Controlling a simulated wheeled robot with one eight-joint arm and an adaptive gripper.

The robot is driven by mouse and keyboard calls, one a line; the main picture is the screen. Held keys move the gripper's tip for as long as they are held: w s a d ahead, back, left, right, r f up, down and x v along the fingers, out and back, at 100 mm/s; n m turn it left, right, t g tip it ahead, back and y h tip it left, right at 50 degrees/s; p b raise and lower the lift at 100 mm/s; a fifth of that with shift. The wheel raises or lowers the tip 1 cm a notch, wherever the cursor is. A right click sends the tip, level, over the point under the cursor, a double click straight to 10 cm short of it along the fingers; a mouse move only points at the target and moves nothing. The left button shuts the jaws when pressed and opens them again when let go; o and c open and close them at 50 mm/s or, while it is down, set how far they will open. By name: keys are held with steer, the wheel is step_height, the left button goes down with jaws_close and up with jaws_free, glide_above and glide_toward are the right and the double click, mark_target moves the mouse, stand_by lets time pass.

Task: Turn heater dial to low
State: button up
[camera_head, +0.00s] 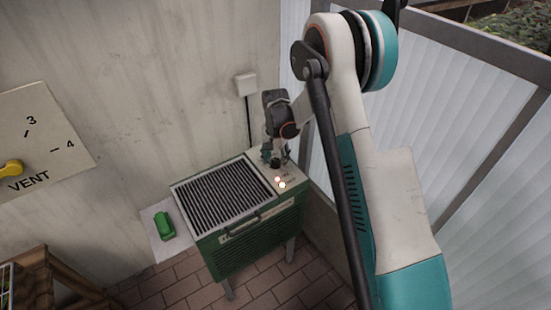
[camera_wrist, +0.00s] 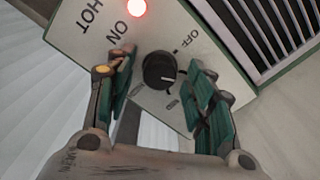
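The green heater (camera_head: 250,240) stands against the wall with a dark slatted grille on top and a pale control panel at its right end. In the wrist view the round black dial (camera_wrist: 158,71) sits on the panel (camera_wrist: 80,40), with a light mark on its lower right side. Panel marks and the words OFF, ON and HOT show; no LOW label is readable. My gripper (camera_head: 275,157) is over the panel and mostly hides the dial in the head view. In the wrist view its two green fingers are open, one on each side of the dial with visible gaps.
A red light (camera_wrist: 136,8) glows on the panel. A green object (camera_head: 164,226) lies on a pale surface left of the heater. A wall socket (camera_head: 245,84) with a cable is behind. A VENT plate (camera_head: 45,140) with a yellow knob is at left. White corrugated panels stand close at right.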

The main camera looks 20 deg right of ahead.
mark_target(276, 161)
step_height(276, 161, up, 12)
stand_by(0.7)
stand_by(0.4)
steer(key=s+r+n+t, duration=0.3)
steer(key=s+r+n, duration=0.1)
steer(key=s+r, duration=1.15)
steer(key=s+r+n+t, duration=0.1)
steer(key=s+n+t, duration=0.3)
steer(key=s, duration=1.4)
